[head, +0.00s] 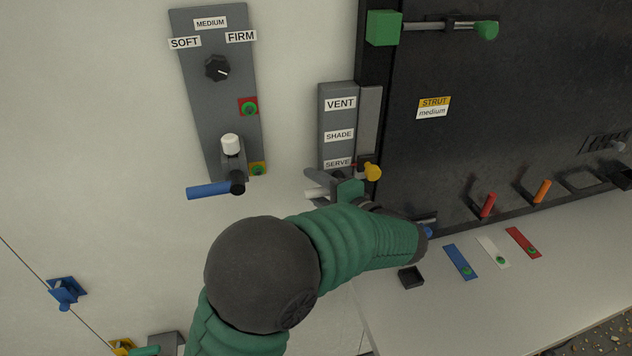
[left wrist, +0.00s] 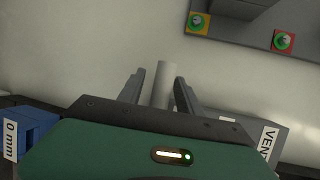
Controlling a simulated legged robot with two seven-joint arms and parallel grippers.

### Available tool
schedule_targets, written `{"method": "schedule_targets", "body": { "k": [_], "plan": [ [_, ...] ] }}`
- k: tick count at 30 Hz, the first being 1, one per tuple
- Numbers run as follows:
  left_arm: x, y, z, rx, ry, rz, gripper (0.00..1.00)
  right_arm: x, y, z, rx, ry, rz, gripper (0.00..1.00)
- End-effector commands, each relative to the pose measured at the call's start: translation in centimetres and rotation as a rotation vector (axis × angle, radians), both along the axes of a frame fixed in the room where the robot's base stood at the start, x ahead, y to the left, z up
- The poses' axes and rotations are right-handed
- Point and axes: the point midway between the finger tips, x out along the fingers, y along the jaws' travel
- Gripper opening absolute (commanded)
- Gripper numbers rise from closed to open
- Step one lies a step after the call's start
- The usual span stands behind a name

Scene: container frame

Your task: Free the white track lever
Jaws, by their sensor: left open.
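The white lever (head: 315,194) is a pale cylinder sticking out to the left near the SERVE label, at the lower end of the grey track panel (head: 326,120) marked VENT, SHADE and SERVE. My left gripper (head: 319,186) is at the lever with its fingers open. In the left wrist view, the white lever (left wrist: 162,83) stands between the two grey fingers, with a visible gap on at least one side. A yellow knob (head: 372,172) sits just right of the gripper, by the panel's lower end. My gripper and forearm hide the lever's base. My right gripper is not in view.
A grey panel (head: 196,100) with a dial, a white-topped knob (head: 231,144) and a blue handle (head: 208,190) is to the left. A dark board (head: 540,90) with a green-ended rod stands right. The pale ledge (head: 500,305) below carries coloured strips and a small black box (head: 411,277).

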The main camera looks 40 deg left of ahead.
Motion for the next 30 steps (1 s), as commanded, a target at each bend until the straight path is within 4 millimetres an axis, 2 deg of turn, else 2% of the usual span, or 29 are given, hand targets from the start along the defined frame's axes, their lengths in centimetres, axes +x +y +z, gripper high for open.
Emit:
{"method": "schedule_targets", "body": {
  "k": [3, 13, 30],
  "plan": [
    [0.12, -0.01, -0.07, 0.000, 0.001, 0.000, 0.41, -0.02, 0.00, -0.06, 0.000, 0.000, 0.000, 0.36],
    [0.15, -0.02, -0.09, -0.001, 0.001, 0.001, 0.00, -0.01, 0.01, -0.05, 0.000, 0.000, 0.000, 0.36],
    [0.01, -0.04, -0.21, 0.000, 0.005, 0.001, 0.00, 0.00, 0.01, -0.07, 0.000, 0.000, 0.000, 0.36]
  ]
}}
